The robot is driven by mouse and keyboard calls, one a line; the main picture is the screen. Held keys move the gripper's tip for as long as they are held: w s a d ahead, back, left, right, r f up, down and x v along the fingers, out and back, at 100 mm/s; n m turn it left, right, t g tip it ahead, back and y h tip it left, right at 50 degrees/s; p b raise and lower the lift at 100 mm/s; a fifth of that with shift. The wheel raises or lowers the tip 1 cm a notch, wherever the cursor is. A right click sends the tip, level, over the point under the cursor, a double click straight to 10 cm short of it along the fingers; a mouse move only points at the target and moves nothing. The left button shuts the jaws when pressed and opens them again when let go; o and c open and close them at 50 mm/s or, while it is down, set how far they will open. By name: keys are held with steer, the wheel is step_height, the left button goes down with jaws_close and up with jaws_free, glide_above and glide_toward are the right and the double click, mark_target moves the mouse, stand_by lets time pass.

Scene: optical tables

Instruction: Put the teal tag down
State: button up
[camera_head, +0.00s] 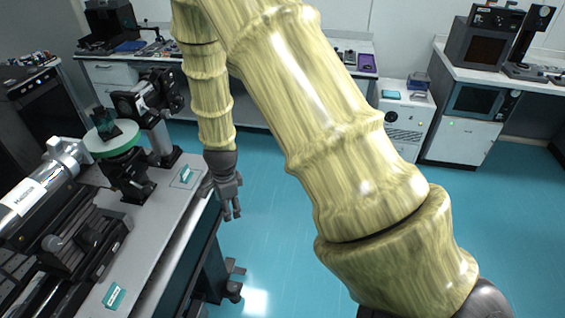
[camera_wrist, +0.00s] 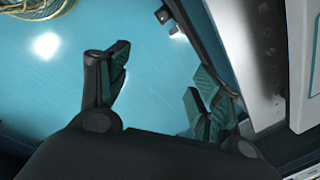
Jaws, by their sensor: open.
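Two small teal tags lie on the grey optical table at the left in the head view. One teal tag (camera_head: 186,176) is near the table's right edge, just left of my gripper. The other teal tag (camera_head: 115,296) is at the front; I cannot tell which one the task means. My gripper (camera_head: 229,203) hangs beside the table's edge, over the floor side, pointing down. In the wrist view my gripper (camera_wrist: 158,82) has its two fingers spread, with only blue floor between them. No tag shows in its jaws.
The grey optical table (camera_head: 150,238) carries a silver laser cylinder (camera_head: 38,197), a round pale-green disc (camera_head: 111,140) on a mount, and black optics close to the tags. Blue floor (camera_head: 290,260) is open to the right. A white cabinet (camera_head: 402,128) stands behind.

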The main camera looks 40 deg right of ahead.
steer(key=s+f+n+g+h, duration=0.1)
steer(key=s+f+n, duration=1)
steer(key=s+f, duration=0.55)
steer(key=s+a+f+n, duration=0.1)
steer(key=s+a+n, duration=0.1)
steer(key=s, duration=0.3)
steer(key=s+a+f+n, duration=0.1)
steer(key=s+a+n, duration=0.1)
steer(key=s+n, duration=0.2)
steer(key=s+a+f+n+y, duration=0.1)
steer(key=s+a+n, duration=0.1)
steer(key=s, duration=0.6)
steer(key=shift+n, duration=0.8)
steer(key=shift+f+b, duration=0.5)
steer(key=shift+f, duration=0.05)
